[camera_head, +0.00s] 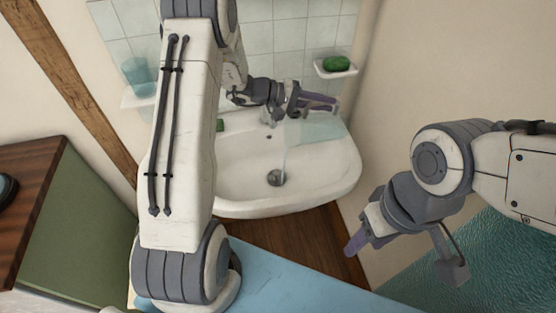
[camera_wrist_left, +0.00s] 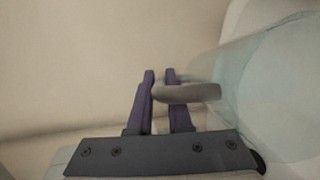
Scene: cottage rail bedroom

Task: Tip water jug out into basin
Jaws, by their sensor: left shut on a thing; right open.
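The clear, bluish water jug (camera_head: 318,131) is tilted on its side above the white basin (camera_head: 334,177), at its back right. A thin stream of water falls from its left end toward the drain. My left gripper (camera_head: 322,102) is shut on the jug's handle, above the jug. In the left wrist view my left gripper's purple fingers (camera_wrist_left: 160,78) are at the grey handle (camera_wrist_left: 190,93), with the see-through jug body (camera_wrist_left: 268,98) to the right. My right gripper (camera_head: 357,241) is open and empty, in front of the basin to the right. My left arm hides the basin's left side.
A green soap (camera_head: 337,63) lies on a wall dish (camera_head: 334,73) at the back right. A bluish tumbler (camera_head: 138,74) stands on a small shelf at the left. A green cabinet with a wooden top (camera_head: 30,170) is at the left. A wall rises close right of the basin.

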